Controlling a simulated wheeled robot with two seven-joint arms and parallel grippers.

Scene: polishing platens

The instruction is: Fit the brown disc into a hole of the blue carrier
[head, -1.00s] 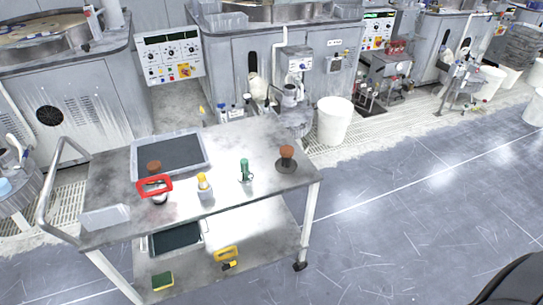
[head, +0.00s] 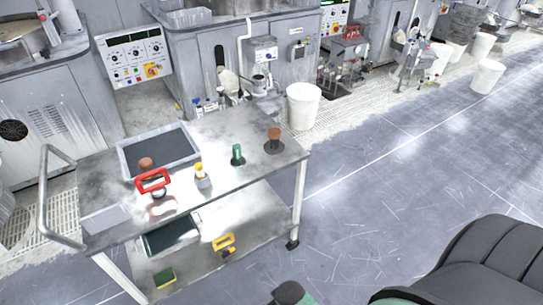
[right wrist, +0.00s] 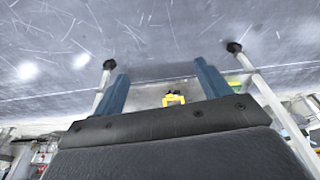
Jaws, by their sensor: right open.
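No brown disc or blue carrier can be clearly made out in either view. On the metal cart, a brown-topped piece (head: 274,134) stands on a dark round base near the right end. Another brown rounded piece (head: 146,163) shows at the front edge of the tray, behind a red-handled tool. My right gripper (right wrist: 161,70) shows in the right wrist view with its two blue fingers wide apart and nothing between them. It points toward the floor and the cart's legs. My left gripper is in neither view.
The cart (head: 225,176) holds a dark-floored tray (head: 122,158), a red handle (head: 153,181), a yellow-topped bottle (head: 201,177) and a green piece (head: 237,154). Polishing machines line the back. The floor right of the cart is open.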

